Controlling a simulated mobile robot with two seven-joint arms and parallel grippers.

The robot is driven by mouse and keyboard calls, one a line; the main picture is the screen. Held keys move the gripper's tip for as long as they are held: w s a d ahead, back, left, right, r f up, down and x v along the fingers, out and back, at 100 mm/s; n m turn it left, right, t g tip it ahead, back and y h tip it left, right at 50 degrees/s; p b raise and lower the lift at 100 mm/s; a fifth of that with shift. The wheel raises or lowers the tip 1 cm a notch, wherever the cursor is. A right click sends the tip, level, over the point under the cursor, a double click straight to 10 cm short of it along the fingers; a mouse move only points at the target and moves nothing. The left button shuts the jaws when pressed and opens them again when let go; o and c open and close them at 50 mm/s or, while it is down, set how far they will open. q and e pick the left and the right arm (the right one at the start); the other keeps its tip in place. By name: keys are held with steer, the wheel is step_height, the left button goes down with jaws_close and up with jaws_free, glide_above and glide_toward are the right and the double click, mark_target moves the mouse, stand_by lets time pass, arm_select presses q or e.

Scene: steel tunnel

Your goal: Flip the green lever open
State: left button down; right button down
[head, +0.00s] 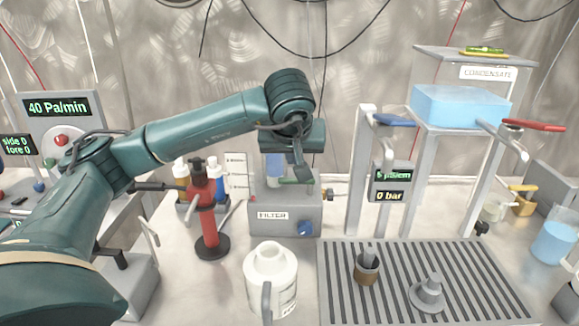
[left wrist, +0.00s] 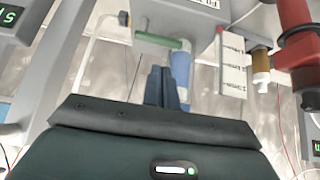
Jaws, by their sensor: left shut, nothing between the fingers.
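The green lever (head: 292,182) is a short horizontal bar at the top of the grey box labelled FILTER (head: 272,227). It also shows in the left wrist view (left wrist: 163,41), just beyond my fingertips, beside a blue cylinder (left wrist: 181,68). My left gripper (head: 301,174) is shut and empty, pointing down right over the lever in the head view. Its two fingers show close together in the left wrist view (left wrist: 162,70). I cannot tell whether the fingertips touch the lever. My right gripper is in neither view.
A red stand (head: 207,220) with bottles is left of the filter box. A white jug (head: 270,280) stands in front. A slatted tray (head: 400,275), a metal frame with a blue lever (head: 393,121) and a blue water tank (head: 460,106) are to the right.

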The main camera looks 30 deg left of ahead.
arm_select(q)
steer(key=shift+a+r, duration=0.3)
steer(key=shift+a, duration=0.05)
steer(key=x, duration=1)
